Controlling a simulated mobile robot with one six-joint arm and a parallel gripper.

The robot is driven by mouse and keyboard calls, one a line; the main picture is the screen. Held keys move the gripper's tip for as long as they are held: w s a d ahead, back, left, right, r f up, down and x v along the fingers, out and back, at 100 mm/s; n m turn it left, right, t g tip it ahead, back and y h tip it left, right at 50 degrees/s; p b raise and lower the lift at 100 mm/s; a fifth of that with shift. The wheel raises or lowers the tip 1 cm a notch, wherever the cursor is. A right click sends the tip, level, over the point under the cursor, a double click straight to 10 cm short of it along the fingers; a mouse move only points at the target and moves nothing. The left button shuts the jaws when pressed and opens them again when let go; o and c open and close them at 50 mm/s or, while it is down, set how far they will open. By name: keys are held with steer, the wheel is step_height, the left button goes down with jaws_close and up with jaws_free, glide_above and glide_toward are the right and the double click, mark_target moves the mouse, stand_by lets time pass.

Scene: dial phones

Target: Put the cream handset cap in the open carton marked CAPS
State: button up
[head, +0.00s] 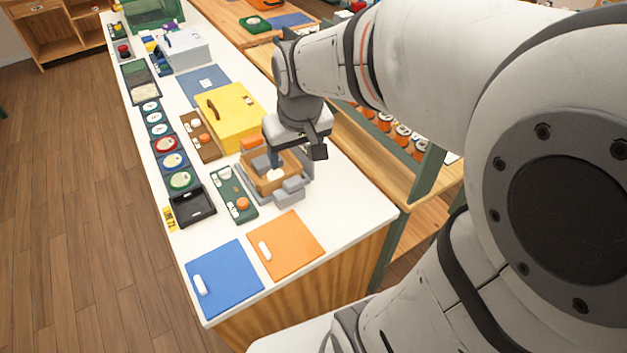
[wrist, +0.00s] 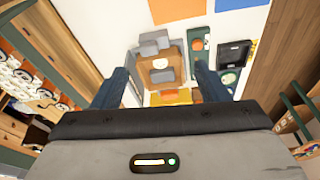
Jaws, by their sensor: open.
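My gripper (wrist: 162,82) is open and points down over the counter, its two fingers apart with nothing seen between them. In the head view, my gripper (head: 290,156) hangs above a brown block or box (head: 262,184) set among grey pieces. A small cream piece (head: 275,174) shows on or in it, perhaps the cream handset cap. In the wrist view, the cream piece (wrist: 163,75) lies between the fingers' lines, below them. Part of the brown box is hidden by my gripper. No CAPS lettering is readable, so I cannot tell which container is the carton.
A green tray (head: 233,187) with an orange cap lies left of the grey pieces. A yellow box (head: 235,115) stands behind. A black tray (head: 192,206) is further left. Blue (head: 225,280) and orange (head: 290,248) panels lie in front, with white counter around them.

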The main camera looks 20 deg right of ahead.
steer(key=s, duration=1)
steer(key=shift+s+r+m+t, duration=0.3)
steer(key=shift+r+m, duration=0.1)
steer(key=shift+r, duration=0.05)
